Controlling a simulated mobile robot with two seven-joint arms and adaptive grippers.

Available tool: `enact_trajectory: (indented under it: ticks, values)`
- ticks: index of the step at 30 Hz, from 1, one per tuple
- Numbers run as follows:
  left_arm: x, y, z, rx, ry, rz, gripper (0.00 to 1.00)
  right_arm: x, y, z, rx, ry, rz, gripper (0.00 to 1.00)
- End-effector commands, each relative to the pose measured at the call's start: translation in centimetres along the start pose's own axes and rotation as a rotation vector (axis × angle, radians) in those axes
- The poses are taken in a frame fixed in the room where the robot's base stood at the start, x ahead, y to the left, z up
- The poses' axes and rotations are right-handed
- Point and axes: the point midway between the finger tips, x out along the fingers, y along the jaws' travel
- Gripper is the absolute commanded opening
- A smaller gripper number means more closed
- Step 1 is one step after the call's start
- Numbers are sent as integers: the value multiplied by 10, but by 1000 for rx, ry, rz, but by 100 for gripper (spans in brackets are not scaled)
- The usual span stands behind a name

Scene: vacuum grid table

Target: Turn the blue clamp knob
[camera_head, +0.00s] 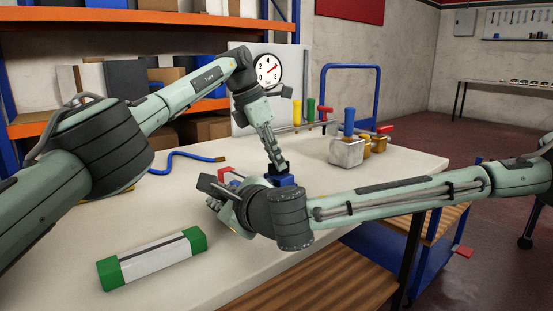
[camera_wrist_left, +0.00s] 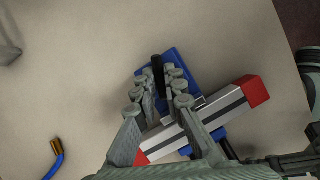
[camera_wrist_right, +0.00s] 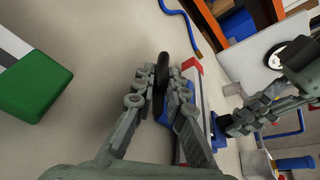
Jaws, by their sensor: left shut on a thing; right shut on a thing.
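A blue clamp (camera_head: 285,180) stands on the table around a grey-white bar with red ends (camera_wrist_left: 205,115). My left gripper (camera_head: 276,158) reaches down from above and is shut on a black upright post (camera_wrist_left: 157,66) on the clamp's blue base (camera_wrist_left: 180,62). My right gripper (camera_head: 222,204) is on the other side of the bar. It is shut on a black knob (camera_wrist_right: 162,72), seen edge-on, at the clamp's near end. In the head view my right wrist hides most of the clamp and the knob.
A bar with green ends (camera_head: 155,258) lies at the table's front. A blue cable (camera_head: 190,155) lies at the back left. A dial gauge (camera_head: 268,69) is on a board behind. A metal block with a blue handle (camera_head: 347,150) stands at the back right.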

Motion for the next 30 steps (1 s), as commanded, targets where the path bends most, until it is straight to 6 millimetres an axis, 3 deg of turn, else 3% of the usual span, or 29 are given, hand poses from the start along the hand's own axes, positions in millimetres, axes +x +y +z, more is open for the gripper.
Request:
enact_trajectory:
  ticks: [10,11,16,25,30]
  values:
    - [-1,-1,1,4,-2,-3,0,0,0,0,1,1,1,0]
    - [-1,-1,1,4,-2,-3,12,0,0,0,1,1,1,0]
    - [-1,-1,1,3,-2,-2,31,0,0,0,1,1,1,0]
    - [-2,0,0,2,-1,-1,31,0,0,0,1,1,1,0]
    - [-24,0,0,2,-3,1,31,0,0,0,1,1,1,0]
